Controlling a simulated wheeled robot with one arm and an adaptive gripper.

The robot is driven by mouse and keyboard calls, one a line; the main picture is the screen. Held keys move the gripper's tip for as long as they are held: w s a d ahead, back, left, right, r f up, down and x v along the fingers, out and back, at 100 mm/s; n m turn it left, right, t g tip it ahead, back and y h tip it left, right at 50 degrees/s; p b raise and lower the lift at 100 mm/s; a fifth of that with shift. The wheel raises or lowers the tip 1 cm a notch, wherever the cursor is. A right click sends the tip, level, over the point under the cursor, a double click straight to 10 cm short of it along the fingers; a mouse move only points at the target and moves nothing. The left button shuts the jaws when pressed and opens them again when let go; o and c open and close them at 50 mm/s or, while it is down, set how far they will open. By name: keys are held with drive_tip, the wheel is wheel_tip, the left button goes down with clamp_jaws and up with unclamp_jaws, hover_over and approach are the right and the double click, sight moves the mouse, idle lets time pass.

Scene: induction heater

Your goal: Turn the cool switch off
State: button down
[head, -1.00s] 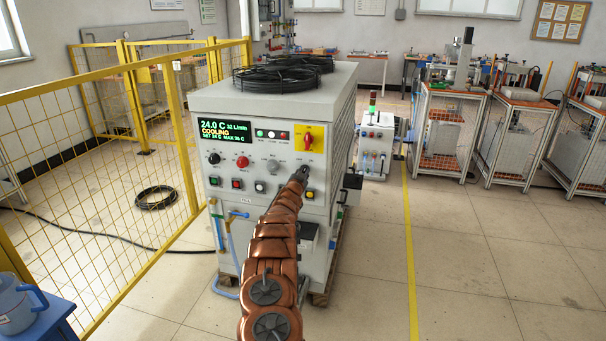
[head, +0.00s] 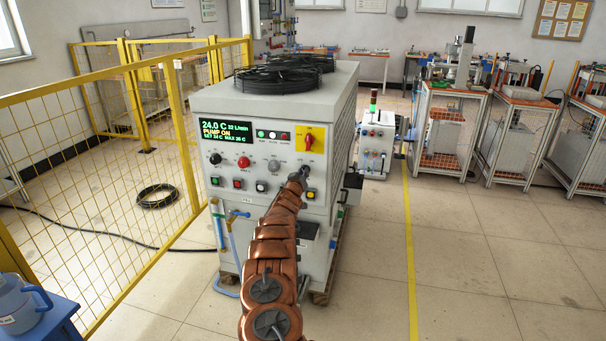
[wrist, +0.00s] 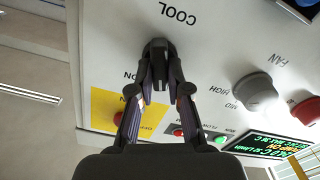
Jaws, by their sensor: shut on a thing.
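The cool switch (wrist: 154,44) is a dark knob below the upside-down word COOL in the wrist view. My gripper (wrist: 158,68) is shut on it, with a fingertip on each side of the knob. The fingers hide most of the knob, so its exact angle is hard to read. In the head view my gripper (head: 302,174) reaches the right part of the grey machine's front panel and covers the switch. The green and yellow display (head: 227,131) reads 24.0 C and PUMP ON.
On the same panel are a red switch on a yellow plate (head: 311,139), a grey fan knob (wrist: 256,92), a red knob (head: 243,162) and a row of push buttons. A yellow mesh fence (head: 100,190) stands to the left. The floor to the right is open.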

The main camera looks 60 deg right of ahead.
drive_tip(key=shift+s+f+n, duration=0.1)
drive_tip(key=shift+f+n, duration=0.1)
drive_tip(key=shift+n, duration=0.4)
drive_tip(key=c, duration=1.3)
unclamp_jaws()
drive_tip(key=shift+d, duration=0.1)
drive_tip(key=shift+o, duration=0.9)
drive_tip(key=shift+r, duration=0.1)
drive_tip(key=shift+a, duration=0.2)
